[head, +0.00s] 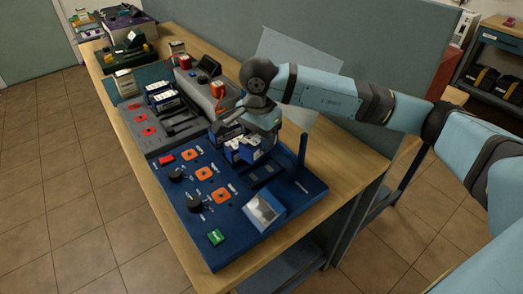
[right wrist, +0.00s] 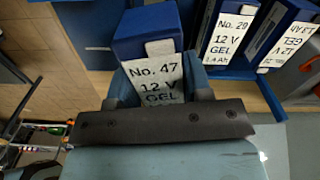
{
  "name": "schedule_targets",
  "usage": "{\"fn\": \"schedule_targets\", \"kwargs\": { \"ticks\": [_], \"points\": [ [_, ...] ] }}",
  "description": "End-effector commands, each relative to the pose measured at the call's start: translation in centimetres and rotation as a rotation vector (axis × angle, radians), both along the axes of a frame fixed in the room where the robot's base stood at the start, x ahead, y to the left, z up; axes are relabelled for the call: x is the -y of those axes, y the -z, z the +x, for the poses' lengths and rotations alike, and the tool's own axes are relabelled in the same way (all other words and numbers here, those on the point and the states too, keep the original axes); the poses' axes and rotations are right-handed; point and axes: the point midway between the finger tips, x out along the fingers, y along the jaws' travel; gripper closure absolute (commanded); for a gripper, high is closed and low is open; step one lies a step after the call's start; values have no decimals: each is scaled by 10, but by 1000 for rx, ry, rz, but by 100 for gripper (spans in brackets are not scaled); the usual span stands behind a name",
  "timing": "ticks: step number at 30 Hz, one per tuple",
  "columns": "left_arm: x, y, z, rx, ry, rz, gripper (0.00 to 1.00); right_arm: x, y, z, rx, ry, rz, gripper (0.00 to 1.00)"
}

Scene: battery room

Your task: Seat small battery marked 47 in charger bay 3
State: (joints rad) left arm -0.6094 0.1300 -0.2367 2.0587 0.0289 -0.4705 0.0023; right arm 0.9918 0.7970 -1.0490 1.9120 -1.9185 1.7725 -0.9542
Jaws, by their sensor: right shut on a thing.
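The small battery marked 47 (right wrist: 155,75) is a blue block with a white label reading "No. 47 12 V GEL". My right gripper (right wrist: 160,92) is shut on it, a finger on each side. In the head view my right gripper (head: 262,138) is over the rear part of the blue charger panel (head: 190,226), which has orange squares and black knobs. The gripper partly hides the batteries and bays under it. I cannot tell the bay numbers or whether the held battery touches the charger. My left gripper is not in view.
In the right wrist view a battery marked 29 (right wrist: 231,38) and another labelled battery (right wrist: 287,42) stand right of the held one. A grey charger (head: 150,128) with batteries lies beyond the blue one. A dark post (head: 302,150) rises at the blue charger's right rear.

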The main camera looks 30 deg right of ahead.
Motion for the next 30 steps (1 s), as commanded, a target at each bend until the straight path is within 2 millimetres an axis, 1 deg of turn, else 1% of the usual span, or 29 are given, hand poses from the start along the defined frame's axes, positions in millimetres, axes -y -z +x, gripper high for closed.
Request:
{"fn": "schedule_targets", "kwargs": {
  "ticks": [1, 3, 9, 13, 17, 24, 30],
  "points": [
    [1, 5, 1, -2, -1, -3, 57, 1, 5, -2, 2, 53, 0, 98],
    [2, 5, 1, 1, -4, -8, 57, 2, 6, -4, 2, 122, 0, 98],
    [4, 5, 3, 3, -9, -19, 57, 3, 8, -7, 1, 214, 0, 98],
    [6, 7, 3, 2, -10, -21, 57, 3, 12, -8, 1, 222, 0, 98],
    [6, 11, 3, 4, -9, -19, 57, 3, 21, -8, 0, 220, -1, 98],
    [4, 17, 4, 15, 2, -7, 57, 3, 44, -8, 0, 219, 0, 98],
    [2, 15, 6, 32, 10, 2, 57, 3, 61, -7, 0, 219, -1, 98]
  ]
}}
